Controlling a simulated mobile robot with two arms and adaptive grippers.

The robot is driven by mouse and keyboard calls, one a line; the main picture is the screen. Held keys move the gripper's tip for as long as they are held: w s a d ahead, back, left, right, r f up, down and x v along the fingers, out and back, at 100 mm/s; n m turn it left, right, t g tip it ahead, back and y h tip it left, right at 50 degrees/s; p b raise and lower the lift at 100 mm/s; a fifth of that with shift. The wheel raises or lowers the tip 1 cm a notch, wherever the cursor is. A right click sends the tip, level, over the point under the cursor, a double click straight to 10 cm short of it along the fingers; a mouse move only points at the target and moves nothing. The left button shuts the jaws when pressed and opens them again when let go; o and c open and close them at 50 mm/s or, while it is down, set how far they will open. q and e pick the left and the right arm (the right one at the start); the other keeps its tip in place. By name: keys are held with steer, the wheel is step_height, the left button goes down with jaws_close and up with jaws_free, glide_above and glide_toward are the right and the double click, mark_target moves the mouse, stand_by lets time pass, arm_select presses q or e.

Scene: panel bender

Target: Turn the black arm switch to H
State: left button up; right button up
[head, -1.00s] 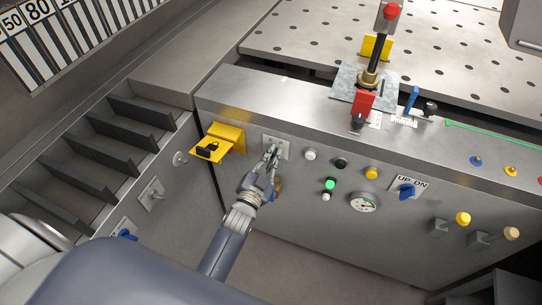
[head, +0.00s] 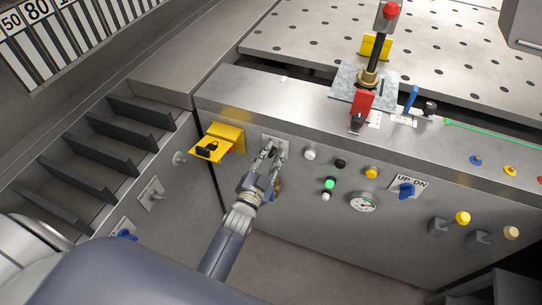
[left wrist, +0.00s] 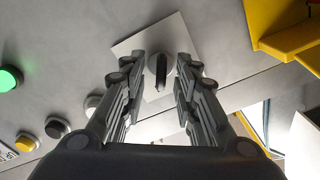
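The black arm switch (left wrist: 161,75) is a round knob with a dark lever on a white plate (left wrist: 128,48), in the middle of the left wrist view. In the head view its plate (head: 284,141) shows on the machine's front panel, and the knob is largely hidden by my fingers. My left gripper (head: 273,153) is in front of the plate. In the left wrist view my left gripper (left wrist: 162,72) is open, with one finger on each side of the knob and visible gaps to it. Lettering on the plate is not readable. My right gripper is not in view.
Several buttons, including a lit green one (head: 330,183), a gauge (head: 363,202) and a blue UP-DN switch (head: 406,191) are to the right.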

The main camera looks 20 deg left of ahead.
arm_select(q)
steer(key=s, duration=1.2)
stand_by(0.3)
steer(key=s+d+f+n+g+h, duration=0.15)
steer(key=s+f+g, duration=0.35)
steer(key=f, duration=0.9)
steer(key=s+d+f+n+g+y, duration=0.1)
steer(key=s+d+f+g, duration=0.15)
steer(key=s+f, duration=0.8)
steer(key=s+a+f+g, duration=0.3)
steer(key=s+f+g, duration=0.1)
steer(key=s+f, duration=0.5)
steer(key=s+a+f+n+g, duration=0.1)
steer(key=s+a+f+g, duration=0.2)
steer(key=s+f, duration=0.6)
steer(key=s+g, duration=0.2)
steer(key=s, duration=0.1)
steer(key=shift+a+f, duration=0.35)
steer(key=shift+a, duration=0.05)
